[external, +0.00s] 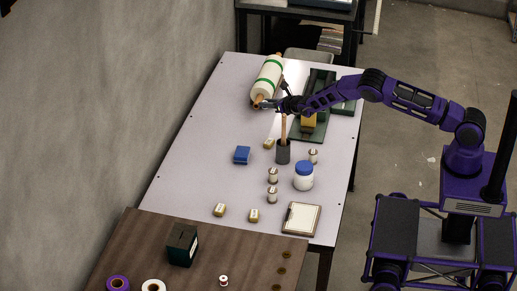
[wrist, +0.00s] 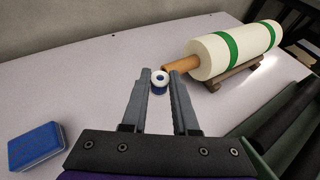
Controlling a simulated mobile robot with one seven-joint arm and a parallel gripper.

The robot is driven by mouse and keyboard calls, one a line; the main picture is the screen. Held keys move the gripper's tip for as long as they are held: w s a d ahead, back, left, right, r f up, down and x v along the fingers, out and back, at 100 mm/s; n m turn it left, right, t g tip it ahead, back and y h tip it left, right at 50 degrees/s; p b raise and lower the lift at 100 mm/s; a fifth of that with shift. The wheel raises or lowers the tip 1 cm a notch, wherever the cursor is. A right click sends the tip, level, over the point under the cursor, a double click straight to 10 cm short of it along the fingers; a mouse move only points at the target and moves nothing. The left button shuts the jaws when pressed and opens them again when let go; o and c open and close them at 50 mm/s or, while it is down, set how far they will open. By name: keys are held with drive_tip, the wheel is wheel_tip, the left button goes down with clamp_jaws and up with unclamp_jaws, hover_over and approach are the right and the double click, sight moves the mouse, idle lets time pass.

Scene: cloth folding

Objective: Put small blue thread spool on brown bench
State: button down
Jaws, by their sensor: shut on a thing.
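The small blue thread spool (wrist: 160,83), with a white top, sits between the fingertips of my gripper (wrist: 160,90) in the wrist view. My gripper is shut on it. In the external view my gripper (external: 268,104) is over the far left part of the pale table, by the near end of a large roll; the spool is too small there to make out clearly. I cannot tell whether the spool is clear of the tabletop. The brown bench (external: 135,232) is at the bottom left of the external view, at the near end of the pale table.
The cream roll with green bands (external: 268,78) lies close beside my gripper. A cup with a stick (external: 283,154), a blue box (external: 242,155) and a blue-lidded jar (external: 303,177) stand on the pale table (external: 195,165). The bench carries a dark box (external: 182,245) and several spools.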

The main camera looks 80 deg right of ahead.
wheel_tip(320, 180, up, 13)
drive_tip(key=w+a+n+t+y+b, duration=0.1)
drive_tip(key=w+a+n+y+b, duration=0.1)
drive_tip(key=a, duration=1.4)
drive_tip(key=w+a+n+t+y+b, duration=0.1)
drive_tip(key=w+a+n, duration=0.15)
drive_tip(key=a, duration=1.25)
drive_tip(key=n+y+b, duration=0.4)
drive_tip(key=y, duration=0.2)
hover_over(250, 253)
wheel_tip(250, 253, down, 4)
drive_tip(key=f, duration=0.1)
drive_tip(key=shift+w+f+b, duration=0.1)
drive_tip(key=shift+f+b, duration=1.25)
drive_tip(key=shift+f, duration=4)
drive_tip(key=c, duration=0.7)
unclamp_jaws()
drive_tip(key=shift+r, duration=0.1)
drive_tip(key=shift+r, duration=0.1)
